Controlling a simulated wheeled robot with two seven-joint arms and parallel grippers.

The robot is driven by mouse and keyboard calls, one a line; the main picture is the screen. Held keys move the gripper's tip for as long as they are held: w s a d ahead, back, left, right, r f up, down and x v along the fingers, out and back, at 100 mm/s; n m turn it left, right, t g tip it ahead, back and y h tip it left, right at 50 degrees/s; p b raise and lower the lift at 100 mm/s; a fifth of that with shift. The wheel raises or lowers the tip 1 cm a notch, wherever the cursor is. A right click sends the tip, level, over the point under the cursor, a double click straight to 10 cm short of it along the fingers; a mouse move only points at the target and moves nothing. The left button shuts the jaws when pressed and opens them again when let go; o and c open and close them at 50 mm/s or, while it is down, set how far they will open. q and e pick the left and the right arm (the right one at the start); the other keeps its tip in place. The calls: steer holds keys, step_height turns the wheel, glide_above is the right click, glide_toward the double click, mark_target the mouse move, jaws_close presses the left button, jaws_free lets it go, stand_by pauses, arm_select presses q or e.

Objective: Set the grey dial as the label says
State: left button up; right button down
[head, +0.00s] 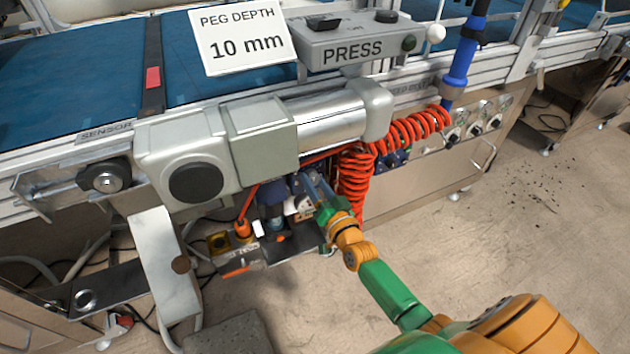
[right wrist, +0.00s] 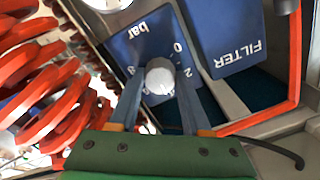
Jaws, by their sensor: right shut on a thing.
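A light grey round dial (right wrist: 160,76) sits on a blue plate (right wrist: 133,48) marked "bar", with a 0 and a 2 readable beside it and another figure partly hidden. My right gripper (head: 312,184) reaches under the press cylinder in the head view. In the right wrist view its two fingers stand on either side of the dial and are shut on it. The dial's pointer mark cannot be made out. A white label (head: 240,42) reads "PEG DEPTH 10 mm". My left gripper is not in view.
A blue plate marked "FILTER" (right wrist: 228,45) is beside the dial plate. Coiled orange hose (head: 355,185) hangs close to my right gripper. A grey box marked "PRESS" (head: 345,35) and a metal cylinder (head: 330,118) lie above. Open floor is at the right.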

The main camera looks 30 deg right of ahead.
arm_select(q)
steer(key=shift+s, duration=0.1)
arm_select(e)
steer(key=shift+n, duration=0.3)
steer(key=shift+c, duration=1.8)
jaws_free()
steer(key=shift+s, duration=0.3)
arm_select(q)
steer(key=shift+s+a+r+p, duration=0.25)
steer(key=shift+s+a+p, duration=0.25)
steer(key=shift+p, duration=0.1)
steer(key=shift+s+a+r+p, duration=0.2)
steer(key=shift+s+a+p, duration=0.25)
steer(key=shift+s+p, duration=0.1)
arm_select(e)
steer(key=s, duration=0.6)
steer(key=shift+s+a, duration=0.25)
